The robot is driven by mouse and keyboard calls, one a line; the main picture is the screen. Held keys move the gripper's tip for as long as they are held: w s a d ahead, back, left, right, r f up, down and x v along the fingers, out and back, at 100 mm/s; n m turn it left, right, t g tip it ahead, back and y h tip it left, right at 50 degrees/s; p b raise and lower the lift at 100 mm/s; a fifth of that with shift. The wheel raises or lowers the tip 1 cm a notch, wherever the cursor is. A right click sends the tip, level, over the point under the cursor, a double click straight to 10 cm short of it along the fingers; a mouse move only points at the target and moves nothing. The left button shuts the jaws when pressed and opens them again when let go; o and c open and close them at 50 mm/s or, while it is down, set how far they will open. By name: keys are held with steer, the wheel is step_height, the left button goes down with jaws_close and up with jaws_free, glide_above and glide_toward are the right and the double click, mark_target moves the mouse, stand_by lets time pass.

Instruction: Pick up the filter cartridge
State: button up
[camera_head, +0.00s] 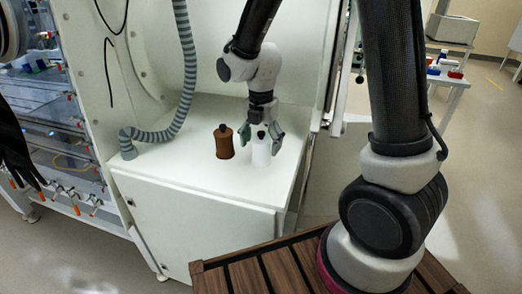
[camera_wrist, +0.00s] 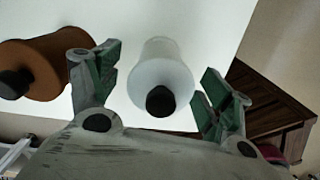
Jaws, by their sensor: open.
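A white rounded cylinder with a black knob (camera_head: 261,155) stands upright on the white cabinet top; it also shows in the wrist view (camera_wrist: 160,76). A brown waisted cylinder with a dark knob (camera_head: 224,147) stands to its left, and in the wrist view (camera_wrist: 42,68) it lies outside the left finger. The frames do not label which one is the filter cartridge. My gripper (camera_head: 261,137) is open, pointing down over the white cylinder, with one green-padded finger on each side of it. In the wrist view, gaps show between the fingers and the white cylinder.
The white cabinet top (camera_head: 187,165) is clear in front of both cylinders. A grey ribbed hose (camera_head: 188,70) runs down to the cabinet top at the left. A white wall panel stands behind. A slatted brown wooden surface (camera_head: 240,278) is at the bottom.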

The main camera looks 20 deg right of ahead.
steer(key=shift+f, duration=0.65)
steer(key=c, duration=1.2)
steer(key=shift+o, duration=0.2)
steer(key=shift+r, duration=0.15)
